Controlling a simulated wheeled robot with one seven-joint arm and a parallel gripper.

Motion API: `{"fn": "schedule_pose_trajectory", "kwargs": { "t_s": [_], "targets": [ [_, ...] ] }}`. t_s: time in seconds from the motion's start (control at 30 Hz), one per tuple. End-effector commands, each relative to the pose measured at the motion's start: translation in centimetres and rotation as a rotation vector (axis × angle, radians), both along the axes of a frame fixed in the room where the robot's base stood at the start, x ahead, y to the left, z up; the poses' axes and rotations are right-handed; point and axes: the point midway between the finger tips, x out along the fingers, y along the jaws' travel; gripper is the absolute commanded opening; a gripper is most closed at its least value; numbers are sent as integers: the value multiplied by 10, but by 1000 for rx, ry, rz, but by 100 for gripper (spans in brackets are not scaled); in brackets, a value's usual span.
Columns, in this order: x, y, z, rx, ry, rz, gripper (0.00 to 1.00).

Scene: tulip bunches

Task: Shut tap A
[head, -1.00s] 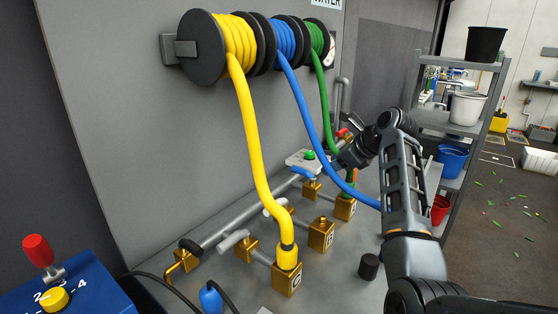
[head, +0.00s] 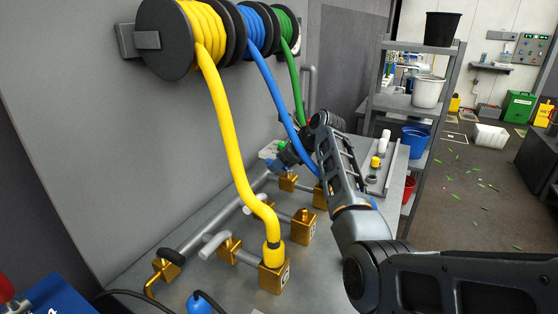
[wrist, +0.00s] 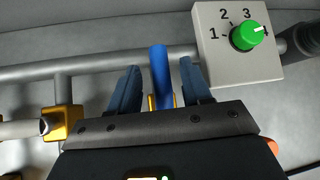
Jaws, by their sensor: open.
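In the wrist view a blue lever (wrist: 160,72) stands between the two blue fingers of my open gripper (wrist: 160,84), with a gap on each side. A bit of brass shows at its lower end; the rest of that valve is hidden by my gripper. In the head view my gripper (head: 277,166) is at the far end of the pipe row, over the farthest brass valve (head: 288,183), and covers the lever. I cannot read a letter A here; the far outlet block (head: 320,197) is partly behind my arm.
A box with a green dial (wrist: 247,36), pointing to 4, sits close beyond my fingers. A neighbouring valve (wrist: 62,123) has a pale lever (wrist: 22,130). Yellow (head: 235,150), blue (head: 278,90) and green (head: 295,80) hoses hang nearby. A shelf rack (head: 410,110) stands right.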

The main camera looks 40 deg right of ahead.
Motion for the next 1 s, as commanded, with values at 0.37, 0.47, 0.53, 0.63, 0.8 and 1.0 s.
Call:
{"fn": "schedule_pose_trajectory", "kwargs": {
  "t_s": [0.37, 0.47, 0.53, 0.63, 0.8, 1.0],
  "targets": [
    [1, 0, -1, -1, 0, -1, 40],
    [1, 0, -1, -1, 0, -1, 30],
    [1, 0, -1, -1, 0, -1, 24],
    [1, 0, -1, -1, 0, -1, 14],
    [1, 0, -1, 0, 0, 0, 0],
    [1, 0, -1, 0, 0, 0, 0]
  ]
}}
